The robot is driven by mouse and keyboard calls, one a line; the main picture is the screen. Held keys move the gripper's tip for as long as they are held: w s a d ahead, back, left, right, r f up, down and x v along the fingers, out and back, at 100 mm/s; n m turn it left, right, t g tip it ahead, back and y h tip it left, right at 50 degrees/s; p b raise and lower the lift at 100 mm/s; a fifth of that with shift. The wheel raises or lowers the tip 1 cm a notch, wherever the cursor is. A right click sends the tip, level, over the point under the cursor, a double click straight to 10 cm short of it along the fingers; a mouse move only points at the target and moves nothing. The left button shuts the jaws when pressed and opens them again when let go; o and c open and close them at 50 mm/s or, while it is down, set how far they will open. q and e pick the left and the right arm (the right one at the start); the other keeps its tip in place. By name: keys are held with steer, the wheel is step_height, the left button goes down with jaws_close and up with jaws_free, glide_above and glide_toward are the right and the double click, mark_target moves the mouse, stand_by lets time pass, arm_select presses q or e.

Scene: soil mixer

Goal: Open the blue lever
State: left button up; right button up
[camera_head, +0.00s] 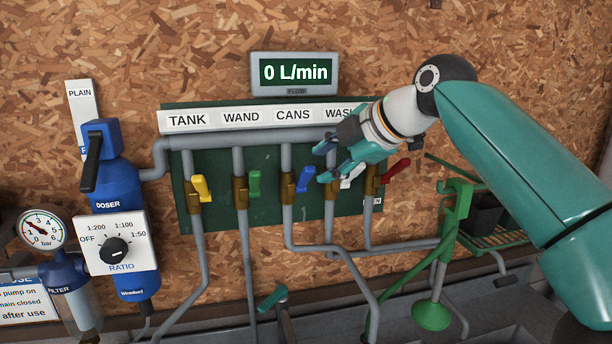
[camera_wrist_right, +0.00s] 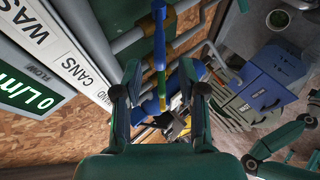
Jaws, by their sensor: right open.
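The blue lever (camera_head: 305,179) sticks up and to the right from a brass valve on the pipe below the CANS label. My right gripper (camera_head: 322,162) reaches in from the right, fingers pointing left, just right of the lever's top. In the right wrist view its two fingers (camera_wrist_right: 160,72) are spread wide and empty, with the blue lever (camera_wrist_right: 159,38) in line with the gap between them. I cannot tell whether a finger touches it. A teal jointed part at the lower right of that view seems to be my left gripper (camera_wrist_right: 287,138); its opening is unclear.
A yellow lever (camera_head: 201,188) and a green lever (camera_head: 254,183) stand to the left. A white lever (camera_head: 352,176) is close under my right gripper, and a red lever (camera_head: 396,168) is right of it. The flow display (camera_head: 294,72) reads 0 L/min.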

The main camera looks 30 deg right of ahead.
mark_target(308, 178)
steer(key=x, duration=0.6)
steer(key=shift+w+f, duration=0.15)
steer(key=shift+w, duration=0.05)
jaws_close()
steer(key=shift+a, duration=0.1)
